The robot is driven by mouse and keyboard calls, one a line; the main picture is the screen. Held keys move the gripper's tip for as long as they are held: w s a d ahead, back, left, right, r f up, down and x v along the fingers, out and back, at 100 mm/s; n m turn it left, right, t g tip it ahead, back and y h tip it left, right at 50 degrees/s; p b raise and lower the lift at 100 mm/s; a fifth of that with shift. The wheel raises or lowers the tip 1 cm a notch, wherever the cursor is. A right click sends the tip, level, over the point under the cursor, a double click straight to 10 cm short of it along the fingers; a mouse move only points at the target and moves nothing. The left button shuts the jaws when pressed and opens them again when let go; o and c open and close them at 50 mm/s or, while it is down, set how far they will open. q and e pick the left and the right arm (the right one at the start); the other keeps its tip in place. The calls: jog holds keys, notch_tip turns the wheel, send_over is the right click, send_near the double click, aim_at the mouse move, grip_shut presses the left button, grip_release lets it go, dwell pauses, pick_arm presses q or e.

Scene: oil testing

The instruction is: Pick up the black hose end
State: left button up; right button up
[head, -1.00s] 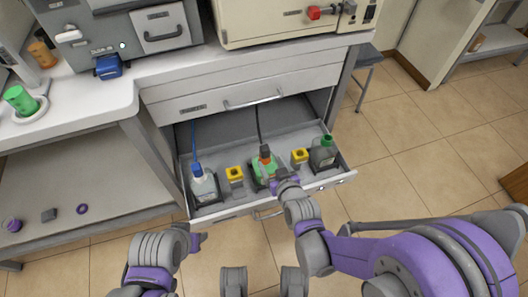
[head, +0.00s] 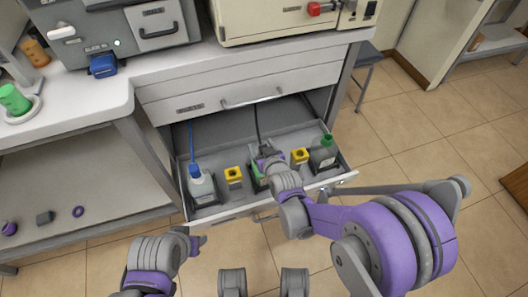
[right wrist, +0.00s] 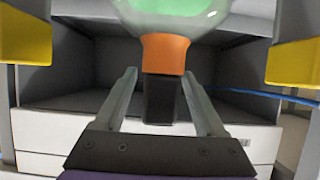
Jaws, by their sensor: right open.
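The black hose (head: 257,125) hangs down into the open drawer to the middle bottle (head: 258,183). In the right wrist view, the black hose end (right wrist: 159,100) and an orange collar (right wrist: 165,53) sit at the neck of the bottle with green liquid (right wrist: 170,20). My right gripper (head: 267,157) is at the top of this bottle and hides the hose end in the head view. In the right wrist view, its open fingers (right wrist: 159,76) stand on both sides of the hose end, with gaps. My left gripper (head: 198,243) is low in front of the drawer, its jaws unclear.
The drawer (head: 222,212) also holds a bottle with a blue cap and hose (head: 200,186), two yellow-topped containers (head: 234,177) (head: 299,159) and a dark bottle with a green cap (head: 323,155). Bench machines stand above.

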grip_shut()
jog(key=shift+r, duration=0.1)
